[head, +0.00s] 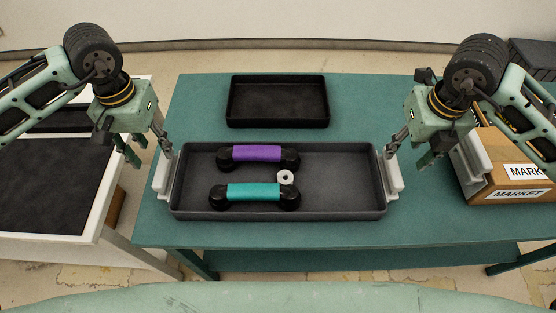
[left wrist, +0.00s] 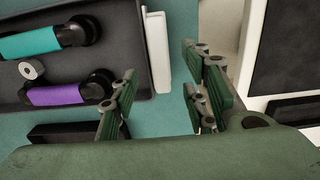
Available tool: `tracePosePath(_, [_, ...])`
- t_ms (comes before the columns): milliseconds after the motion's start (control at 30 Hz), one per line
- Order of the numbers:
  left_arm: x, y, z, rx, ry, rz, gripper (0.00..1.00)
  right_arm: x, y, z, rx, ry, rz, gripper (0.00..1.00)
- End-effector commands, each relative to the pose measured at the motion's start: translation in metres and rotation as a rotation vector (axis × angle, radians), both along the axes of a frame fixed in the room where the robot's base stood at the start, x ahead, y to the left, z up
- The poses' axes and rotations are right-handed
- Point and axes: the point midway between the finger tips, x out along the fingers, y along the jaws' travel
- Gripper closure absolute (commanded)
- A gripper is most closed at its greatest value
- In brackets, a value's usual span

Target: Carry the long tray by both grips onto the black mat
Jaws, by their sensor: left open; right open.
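The long dark grey tray (head: 342,182) lies on the green table, with a white left grip (head: 164,176) and a white right grip (head: 393,180) at its ends. In it lie a purple phone handset (head: 257,153), a teal handset (head: 254,193) and a small white ring (head: 286,177). My left gripper (head: 148,149) is open and empty above and beside the left grip; the left wrist view shows the grip (left wrist: 157,50) near its spread fingers (left wrist: 160,100). My right gripper (head: 412,150) is open and empty near the right grip. The black mat (head: 50,185) lies on the white table at left.
An empty black tray (head: 278,118) stands behind the long tray. A cardboard box labelled MARKET (head: 505,180) stands to the right, close to my right arm. A gap separates the white table (head: 104,205) from the green table (head: 365,110).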

Motion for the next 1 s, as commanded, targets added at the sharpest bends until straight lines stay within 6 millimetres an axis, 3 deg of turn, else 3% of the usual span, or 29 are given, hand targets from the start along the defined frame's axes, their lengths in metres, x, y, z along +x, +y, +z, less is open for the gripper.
tracePosePath(367, [0.0, 0.0, -0.006, 0.0, 0.002, 0.001, 0.58, 0.0, 0.0, -0.006, 0.002, 0.002, -0.001, 0.58])
tracePosePath(800, [-0.001, 0.0, -0.066, 0.0, 0.002, 0.001, 0.58, 0.007, 0.0, -0.066, 0.002, 0.003, -0.001, 0.58])
tracePosePath(1000, [0.0, 0.0, -0.078, -0.001, 0.001, 0.001, 0.58, 0.009, 0.0, -0.077, 0.001, 0.0, 0.0, 0.58])
